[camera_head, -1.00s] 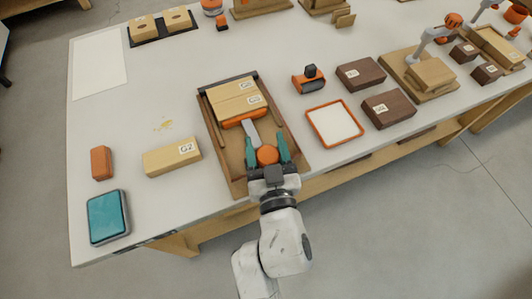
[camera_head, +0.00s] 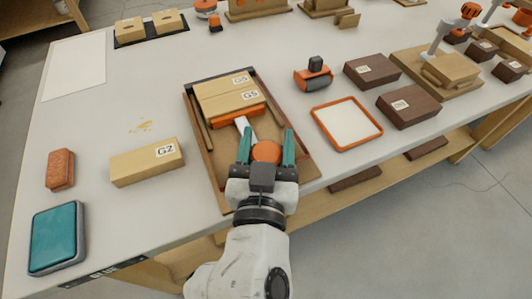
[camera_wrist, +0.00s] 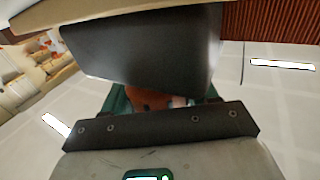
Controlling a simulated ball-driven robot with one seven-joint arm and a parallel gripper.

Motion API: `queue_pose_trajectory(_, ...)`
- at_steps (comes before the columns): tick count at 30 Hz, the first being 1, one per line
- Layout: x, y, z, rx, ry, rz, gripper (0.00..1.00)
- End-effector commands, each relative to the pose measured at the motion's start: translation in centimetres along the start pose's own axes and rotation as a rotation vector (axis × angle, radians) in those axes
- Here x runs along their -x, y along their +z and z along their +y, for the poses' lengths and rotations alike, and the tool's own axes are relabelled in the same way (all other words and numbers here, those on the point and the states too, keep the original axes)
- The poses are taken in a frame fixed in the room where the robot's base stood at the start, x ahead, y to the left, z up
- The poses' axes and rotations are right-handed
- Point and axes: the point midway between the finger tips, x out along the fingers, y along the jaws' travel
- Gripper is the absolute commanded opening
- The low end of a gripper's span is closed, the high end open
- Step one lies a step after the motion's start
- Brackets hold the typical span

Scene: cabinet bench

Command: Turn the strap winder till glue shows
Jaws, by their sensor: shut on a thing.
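Two pale wood blocks labelled G5 (camera_head: 223,85) lie side by side in a wooden clamping tray (camera_head: 194,113) with a dark far rail. An orange bar (camera_head: 236,117) lies against the near block. A light shaft (camera_head: 242,126) runs from it to the round orange winder knob (camera_head: 266,151). My gripper (camera_head: 267,135) is shut on this knob, one teal finger on each side. In the wrist view, part of the orange knob (camera_wrist: 150,101) shows between the teal fingers, partly hidden by a dark housing. The seam between the blocks is too small to tell whether glue shows.
A G2 wood block (camera_head: 146,163), a brown sponge (camera_head: 60,169) and a teal-lidded box (camera_head: 56,238) stand left. An orange-rimmed tray (camera_head: 346,123), an orange roller (camera_head: 313,75) and dark blocks (camera_head: 408,106) stand right. A yellowish smear (camera_head: 141,126) marks the bench.

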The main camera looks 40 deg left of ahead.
Motion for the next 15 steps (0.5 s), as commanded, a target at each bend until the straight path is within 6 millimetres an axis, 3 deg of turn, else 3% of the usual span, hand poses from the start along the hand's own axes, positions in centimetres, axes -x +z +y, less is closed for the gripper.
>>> queue_pose_trajectory(15,0.25,0.04,-0.07,-0.002,0.129,0.001,0.28)
